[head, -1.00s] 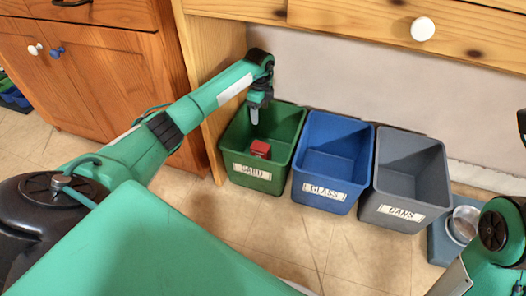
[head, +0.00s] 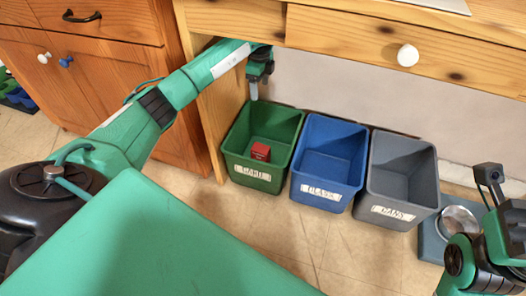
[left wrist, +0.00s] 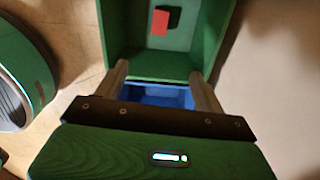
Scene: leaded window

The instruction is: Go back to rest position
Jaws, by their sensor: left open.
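My left gripper (head: 254,90) is above the back edge of the green bin (head: 236,172), pointing down. In the left wrist view its two fingers (left wrist: 163,85) are apart with nothing between them. A small red box (head: 260,151) lies inside the green bin, and it also shows in the left wrist view (left wrist: 160,22). My right arm shows at the lower right of the head view, with a dark wrist part raised; its fingers cannot be made out.
A blue bin (head: 321,191) and a grey bin (head: 395,213) stand in a row right of the green one. A metal bowl (head: 458,222) sits right of them. A wooden drawer front (head: 350,38) overhangs the bins. A wooden cabinet (head: 100,85) stands left. The tiled floor in front is clear.

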